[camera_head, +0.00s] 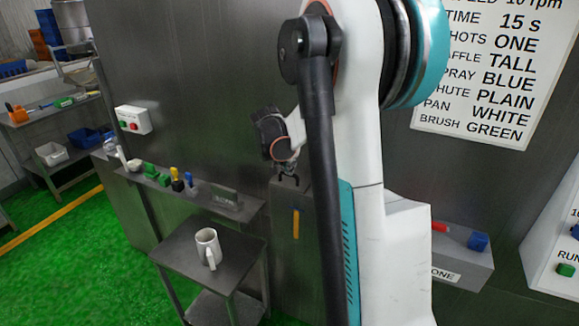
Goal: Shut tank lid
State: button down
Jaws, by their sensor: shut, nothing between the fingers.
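My arm fills the middle of the view and hides much of what is behind it. My gripper (288,179) is small and dark, pointing down from my wrist, shut with nothing visible in it. It appears just above or in front of the top of a grey metal box (308,208) with a yellow vertical strip. I cannot tell whether they touch. I cannot make out for certain a tank or its lid; the box may be part of one, and my arm covers its right side.
A white mug (208,248) stands on a small metal table (180,252). Behind it, a narrow shelf (222,212) holds green blocks and small tools. A label box (455,262) with red and blue pieces is at right. A sign (495,65) hangs above. Green floor (70,270) is clear at left.

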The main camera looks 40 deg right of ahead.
jog(key=r+p, duration=0.1)
jog(key=r, duration=0.2)
jog(key=r+p, duration=0.1)
jog(key=shift+w+d+r+p, duration=0.1)
jog(key=shift+d+r+p, duration=0.2)
jog(key=shift+d, duration=0.05)
jog(key=v, duration=0.9)
jog(key=shift+a, duration=0.45)
jog(key=shift+f, duration=0.15)
